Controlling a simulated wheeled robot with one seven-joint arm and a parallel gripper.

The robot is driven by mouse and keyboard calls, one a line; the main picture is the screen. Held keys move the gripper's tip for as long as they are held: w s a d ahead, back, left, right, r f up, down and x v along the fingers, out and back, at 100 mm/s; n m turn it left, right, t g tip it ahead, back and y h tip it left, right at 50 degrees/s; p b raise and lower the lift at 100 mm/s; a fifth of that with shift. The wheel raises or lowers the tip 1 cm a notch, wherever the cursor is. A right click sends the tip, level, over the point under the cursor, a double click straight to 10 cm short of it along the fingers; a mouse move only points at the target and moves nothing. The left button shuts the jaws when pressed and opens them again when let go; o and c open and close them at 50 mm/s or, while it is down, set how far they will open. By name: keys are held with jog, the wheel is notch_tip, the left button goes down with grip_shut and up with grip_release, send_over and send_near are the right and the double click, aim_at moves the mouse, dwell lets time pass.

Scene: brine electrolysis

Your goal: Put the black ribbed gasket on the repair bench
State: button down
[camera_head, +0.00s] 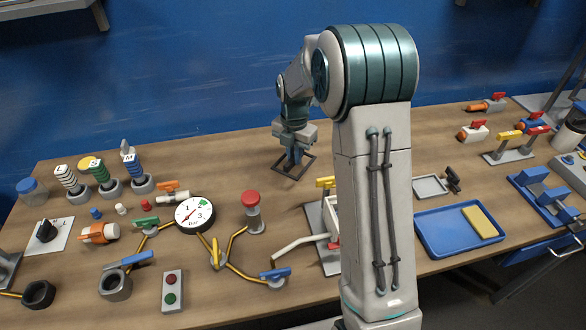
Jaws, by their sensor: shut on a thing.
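My gripper (292,163) is near the back middle of the wooden bench top (225,155), pointing down. It is shut on a dark, thin square frame (306,169), which looks like the black gasket. The frame is tilted in the picture and close to the wood; I cannot tell whether it touches. Its ribs are too small to make out. The jaws hide part of the frame. No label marks which surface is the repair bench.
Ribbed pieces marked L, S and M (129,165) stand at left. A round dial (194,214), a red-topped post (252,212) and yellow pipes lie front left. A blue tray (432,245) and a grey tray (430,194) sit right. My arm hides the middle right. Wood around the frame is clear.

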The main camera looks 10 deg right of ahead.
jog(key=shift+f+p, duration=0.3)
jog(key=shift+f, duration=2.65)
jog(key=shift+f, duration=0.15)
jog(key=c, duration=1.5)
grip_release()
jog(key=shift+o, duration=0.2)
